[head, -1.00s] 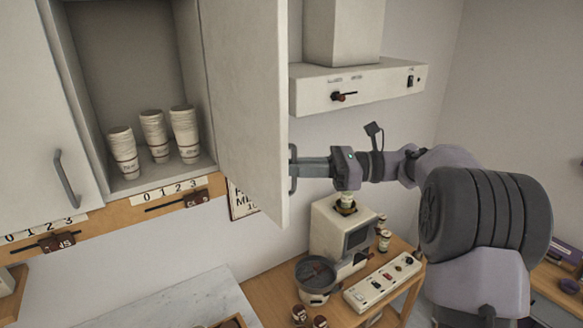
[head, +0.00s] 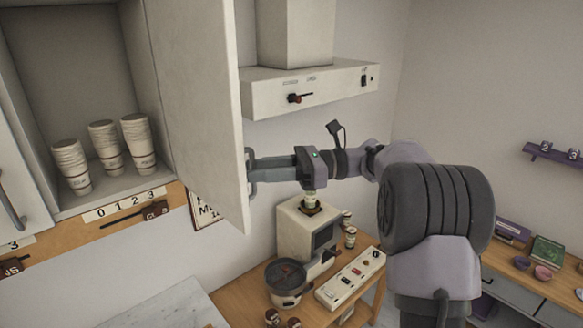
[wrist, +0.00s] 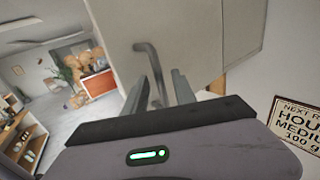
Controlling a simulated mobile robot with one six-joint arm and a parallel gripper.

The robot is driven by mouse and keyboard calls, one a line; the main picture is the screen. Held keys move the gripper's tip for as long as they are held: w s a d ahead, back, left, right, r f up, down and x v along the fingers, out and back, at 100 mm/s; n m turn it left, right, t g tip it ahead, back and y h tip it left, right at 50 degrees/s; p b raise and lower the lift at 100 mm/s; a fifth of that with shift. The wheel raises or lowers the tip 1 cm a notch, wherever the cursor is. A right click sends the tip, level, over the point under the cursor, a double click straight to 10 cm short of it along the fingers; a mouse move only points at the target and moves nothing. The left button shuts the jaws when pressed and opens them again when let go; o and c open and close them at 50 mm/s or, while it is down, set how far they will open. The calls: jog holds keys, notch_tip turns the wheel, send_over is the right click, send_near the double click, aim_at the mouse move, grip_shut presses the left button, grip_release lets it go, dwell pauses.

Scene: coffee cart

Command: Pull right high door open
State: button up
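The right high door (head: 200,110) stands swung well open from its cabinet in the head view. Its metal handle (head: 250,172) is on the outer face near the free edge. My gripper (head: 256,168) reaches it from the right. In the wrist view the handle (wrist: 154,75) runs between the two fingers of my gripper (wrist: 160,80), with visible gaps beside it. The fingers look apart around the handle rather than pressed tight on it. The far ends of the fingers are partly hidden by the door edge in the head view.
Stacks of paper cups (head: 104,145) stand inside the open cabinet (head: 70,60). A white hood (head: 310,88) hangs right of the door, above my arm. Below are a grinder (head: 300,228), a round pan-like vessel (head: 286,283) and a switch panel (head: 350,280).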

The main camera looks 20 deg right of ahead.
jog(key=s+d+p, duration=0.2)
jog(key=d+p, duration=0.3)
jog(key=d, duration=1)
jog(key=shift+d, duration=0.4)
jog(key=shift+a+f, duration=0.1)
